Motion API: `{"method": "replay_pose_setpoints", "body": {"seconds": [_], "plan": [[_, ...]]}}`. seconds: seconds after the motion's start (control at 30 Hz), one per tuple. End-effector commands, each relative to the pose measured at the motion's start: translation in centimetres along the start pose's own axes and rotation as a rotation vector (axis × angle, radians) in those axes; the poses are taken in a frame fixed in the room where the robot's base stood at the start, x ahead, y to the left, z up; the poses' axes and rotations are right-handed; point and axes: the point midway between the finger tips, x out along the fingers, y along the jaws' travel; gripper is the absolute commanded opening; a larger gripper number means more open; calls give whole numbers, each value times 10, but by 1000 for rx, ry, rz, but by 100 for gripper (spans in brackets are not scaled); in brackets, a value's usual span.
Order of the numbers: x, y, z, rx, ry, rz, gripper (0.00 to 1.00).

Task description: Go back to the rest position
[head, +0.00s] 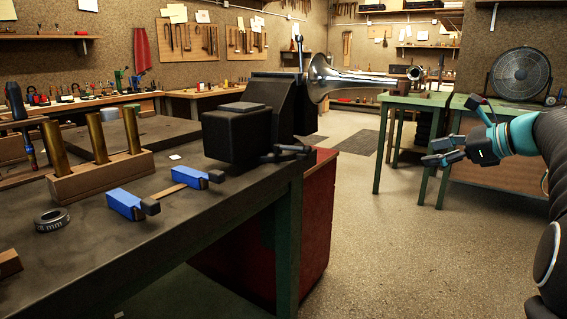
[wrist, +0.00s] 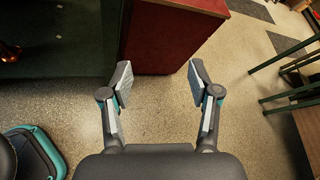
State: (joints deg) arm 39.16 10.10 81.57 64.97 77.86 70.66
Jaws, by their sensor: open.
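My gripper (head: 437,152) is at the right of the head view, on my arm that reaches in from the right edge. It hangs over open floor, to the right of the workbench and apart from everything. In the wrist view my gripper (wrist: 158,84) has its two fingers spread wide, with nothing between them but the floor and the lower part of a red cabinet (wrist: 175,38) beyond.
A green table (head: 470,115) with a fan (head: 520,73) stands behind. Floor (head: 390,240) between is clear.

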Motion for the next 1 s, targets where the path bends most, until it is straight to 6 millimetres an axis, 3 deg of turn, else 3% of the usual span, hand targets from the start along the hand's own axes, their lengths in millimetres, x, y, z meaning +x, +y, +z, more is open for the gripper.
{"method": "replay_pose_setpoints", "body": {"seconds": [0.23,0.5,0.8,1.0], "plan": [[21,96,-66,-559,308,182,61],[13,231,-112,-1281,491,581,61],[-10,350,-138,-1827,511,902,61],[-18,403,-133,-1997,478,925,61]]}}
